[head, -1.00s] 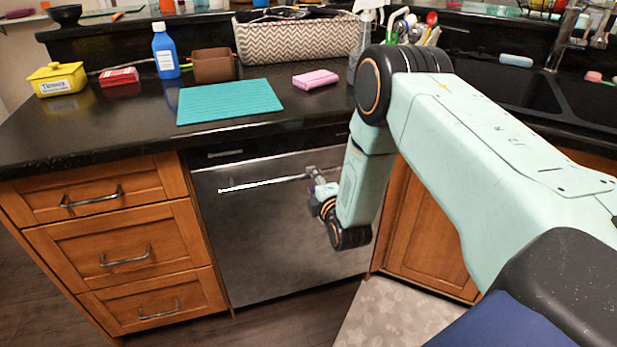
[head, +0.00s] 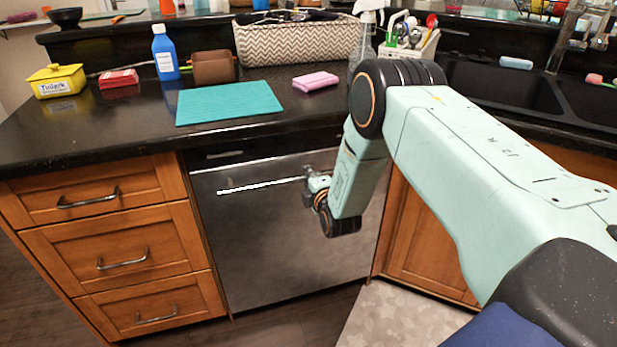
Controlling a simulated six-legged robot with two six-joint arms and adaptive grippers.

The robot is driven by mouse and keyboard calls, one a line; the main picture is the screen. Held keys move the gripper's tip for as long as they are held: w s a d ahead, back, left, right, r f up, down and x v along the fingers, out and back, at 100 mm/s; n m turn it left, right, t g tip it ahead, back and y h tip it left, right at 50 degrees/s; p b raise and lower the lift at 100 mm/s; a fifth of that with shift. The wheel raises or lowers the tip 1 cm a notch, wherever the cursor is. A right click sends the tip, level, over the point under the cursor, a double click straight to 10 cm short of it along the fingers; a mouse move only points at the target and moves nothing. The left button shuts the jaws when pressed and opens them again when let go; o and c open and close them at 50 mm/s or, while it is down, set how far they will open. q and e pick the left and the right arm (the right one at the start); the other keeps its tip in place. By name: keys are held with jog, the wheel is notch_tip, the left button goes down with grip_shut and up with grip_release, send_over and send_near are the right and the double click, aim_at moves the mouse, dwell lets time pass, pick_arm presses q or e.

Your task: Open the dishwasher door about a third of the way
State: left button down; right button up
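The dishwasher door (head: 265,235) is a stainless steel front under the counter, between the wooden drawers and a wooden cabinet. It looks shut, upright and in line with the cabinets. Its bar handle (head: 255,186) runs across the top of the door. My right gripper (head: 308,175) is at the right end of the handle, its tips up against or very near the bar. The gripper is small here and partly hidden by my wrist, so I cannot tell whether its fingers are around the bar or closed. My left gripper is not in view.
Wooden drawers (head: 120,255) with metal handles stand left of the dishwasher. A patterned mat (head: 395,318) lies on the floor at right. The counter above holds a teal mat (head: 228,103), a pink sponge (head: 315,81) and a blue bottle (head: 165,55). The floor before the door looks clear.

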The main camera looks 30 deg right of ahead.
grip_shut()
jog(key=shift+f, duration=0.1)
dwell(0.6)
